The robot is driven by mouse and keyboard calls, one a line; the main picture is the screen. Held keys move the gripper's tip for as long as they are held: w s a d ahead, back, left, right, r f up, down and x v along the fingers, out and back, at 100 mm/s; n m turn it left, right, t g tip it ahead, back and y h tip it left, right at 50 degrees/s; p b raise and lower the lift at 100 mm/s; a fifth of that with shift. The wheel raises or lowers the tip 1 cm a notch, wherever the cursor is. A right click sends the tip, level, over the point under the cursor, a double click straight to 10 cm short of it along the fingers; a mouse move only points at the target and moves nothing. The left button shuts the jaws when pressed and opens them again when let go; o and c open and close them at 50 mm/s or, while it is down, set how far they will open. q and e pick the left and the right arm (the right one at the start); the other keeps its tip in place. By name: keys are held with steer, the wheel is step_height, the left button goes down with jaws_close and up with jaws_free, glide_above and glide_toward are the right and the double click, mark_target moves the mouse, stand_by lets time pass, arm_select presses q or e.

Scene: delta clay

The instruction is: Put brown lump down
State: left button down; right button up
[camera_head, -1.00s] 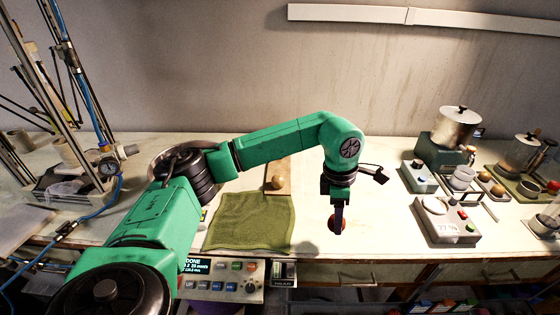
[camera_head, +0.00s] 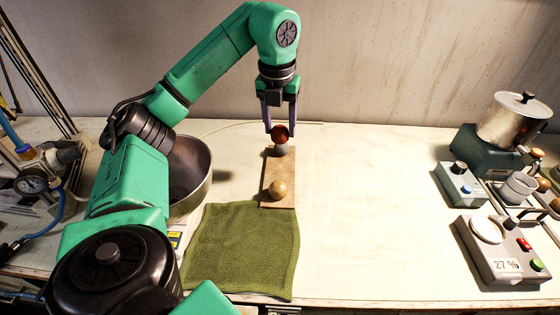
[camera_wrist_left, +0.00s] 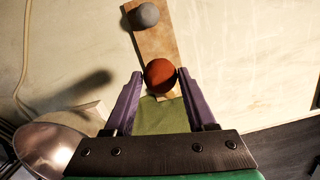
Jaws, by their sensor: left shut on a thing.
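The brown lump (camera_head: 280,132) is a reddish-brown ball. My left gripper (camera_head: 280,128) is shut on it, with the purple fingers on either side. In the wrist view the brown lump (camera_wrist_left: 160,75) sits between the fingertips, over the wooden board (camera_wrist_left: 156,45). In the head view the lump appears at the far end of the board (camera_head: 268,172), overlapping a grey lump (camera_head: 281,150). The grey lump (camera_wrist_left: 146,15) shows apart from it in the wrist view. I cannot tell the brown lump's exact height. My right gripper is not in view.
A tan ball (camera_head: 277,188) sits on the board's near end. A green cloth (camera_head: 243,250) lies in front, and a metal bowl (camera_head: 190,172) stands left. The table between is clear.

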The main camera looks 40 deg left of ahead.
arm_select(q)
step_height(320, 180, down, 11)
steer(key=shift+w+a+r+p, duration=0.1)
steer(key=shift+p, duration=0.5)
steer(key=shift+w+a+f, duration=0.1)
steer(key=shift+f, duration=0.15)
steer(key=shift+c, duration=1.1)
jaws_free()
steer(key=r, duration=0.4)
steer(key=s+r, duration=0.1)
steer(key=r, duration=0.7)
steer(key=shift+s+d+r+b, duration=0.1)
steer(key=shift+s+d+b, duration=0.1)
steer(key=shift+d+b, duration=0.15)
